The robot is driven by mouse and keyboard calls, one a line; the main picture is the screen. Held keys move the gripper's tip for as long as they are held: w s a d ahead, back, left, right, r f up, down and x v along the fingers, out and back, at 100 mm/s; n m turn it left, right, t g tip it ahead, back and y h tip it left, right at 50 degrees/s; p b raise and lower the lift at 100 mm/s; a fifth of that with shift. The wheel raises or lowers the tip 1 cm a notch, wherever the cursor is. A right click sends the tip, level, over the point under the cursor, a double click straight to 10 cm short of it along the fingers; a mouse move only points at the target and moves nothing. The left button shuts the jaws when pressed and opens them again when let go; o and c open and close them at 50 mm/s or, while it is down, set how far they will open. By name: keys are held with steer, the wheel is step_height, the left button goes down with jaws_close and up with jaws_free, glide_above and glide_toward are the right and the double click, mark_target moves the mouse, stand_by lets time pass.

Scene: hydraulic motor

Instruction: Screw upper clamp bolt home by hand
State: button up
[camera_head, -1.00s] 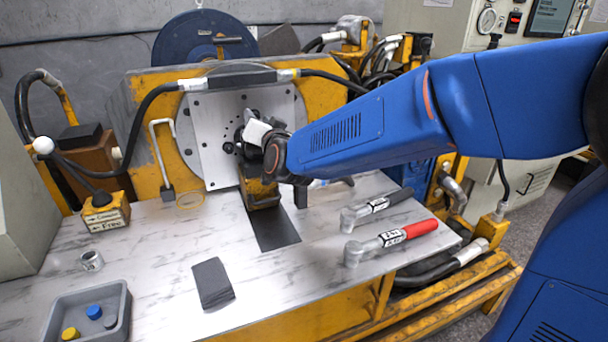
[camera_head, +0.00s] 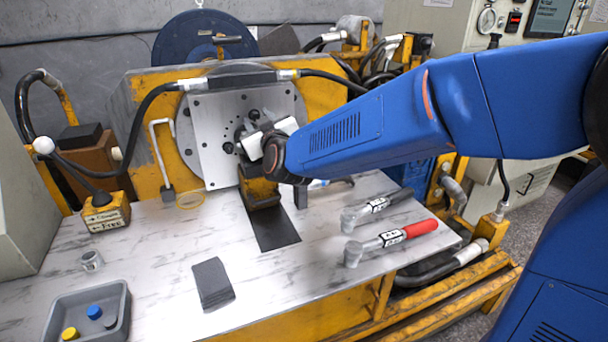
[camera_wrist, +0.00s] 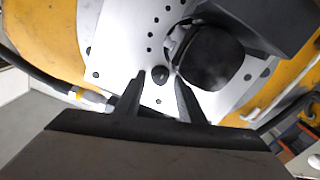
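A pale mounting plate (camera_head: 212,165) with holes stands upright on the yellow frame, and shows in the wrist view (camera_wrist: 115,50). A dark motor body (camera_wrist: 212,58) sits against it in the wrist view. A small dark round bolt head (camera_wrist: 160,73), apparently the upper clamp bolt, is beside the motor. My gripper (camera_wrist: 159,77) has one finger on each side of this head, with a narrow gap visible on both sides. In the head view my wrist hides the fingertips and most of the motor. How far the bolt is in cannot be seen.
A black-handled wrench (camera_head: 375,205) and a red-handled wrench (camera_head: 390,238) lie on the bench right of the plate. A hose (camera_head: 150,100) arches above the plate.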

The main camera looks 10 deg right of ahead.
steer(key=shift+n, duration=0.9)
steer(key=v, duration=1.7)
steer(key=shift+d, duration=0.2)
